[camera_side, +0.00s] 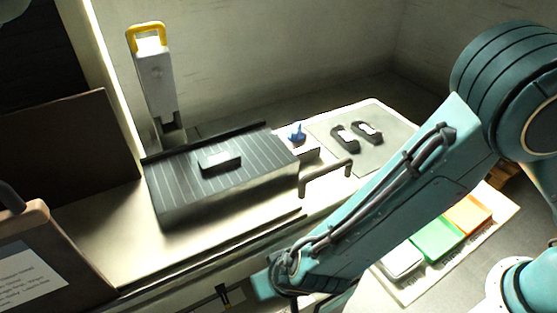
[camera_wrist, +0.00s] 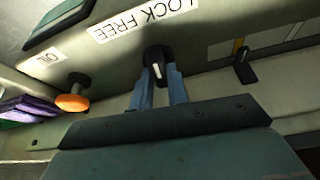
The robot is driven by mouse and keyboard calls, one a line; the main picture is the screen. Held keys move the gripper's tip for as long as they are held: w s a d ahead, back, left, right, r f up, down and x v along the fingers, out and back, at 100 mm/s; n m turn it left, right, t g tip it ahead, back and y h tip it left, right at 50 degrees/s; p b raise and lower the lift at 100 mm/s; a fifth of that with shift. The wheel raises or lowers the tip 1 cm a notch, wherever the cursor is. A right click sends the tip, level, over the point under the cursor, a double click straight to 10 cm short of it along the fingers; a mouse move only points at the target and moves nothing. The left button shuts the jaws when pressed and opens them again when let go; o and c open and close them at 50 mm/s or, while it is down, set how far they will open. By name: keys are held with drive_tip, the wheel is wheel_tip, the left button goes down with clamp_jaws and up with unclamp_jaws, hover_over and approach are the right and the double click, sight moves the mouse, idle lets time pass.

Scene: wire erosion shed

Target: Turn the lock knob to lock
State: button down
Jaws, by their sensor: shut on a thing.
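In the wrist view the black lock knob (camera_wrist: 158,62) sits on the front panel, with a white pointer mark that stands about upright in the picture. A white label (camera_wrist: 145,18) beside it shows LOCK and FREE upside down, FREE to the left and LOCK to the right. My gripper (camera_wrist: 160,78) has its two blue-grey fingers on either side of the knob, shut on it. In the side view the knob and my gripper do not show; my forearm and the bench edge cover that area.
An orange knob (camera_wrist: 73,101) is left of my gripper and a black lever (camera_wrist: 244,66) right of it. On the bench are a ribbed dark block (camera_side: 225,175), a grey post with yellow handle (camera_side: 152,85) and a bar handle (camera_side: 325,175). Coloured trays (camera_side: 437,240) lie lower right.

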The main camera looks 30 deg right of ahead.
drive_tip(key=m+h, duration=0.1)
drive_tip(key=m, duration=0.2)
drive_tip(key=shift+a+m+h, duration=0.1)
drive_tip(key=shift+m+h, duration=0.2)
drive_tip(key=shift+m, duration=0.1)
drive_tip(key=shift+m+g+h, duration=0.6)
drive_tip(key=shift+m+g, duration=0.1)
drive_tip(key=shift+m, duration=1.3)
drive_tip(key=c, duration=1.4)
unclamp_jaws()
drive_tip(key=shift+a, duration=0.1)
drive_tip(key=shift+o, duration=0.2)
drive_tip(key=v, duration=0.7)
drive_tip(key=shift+r, duration=0.2)
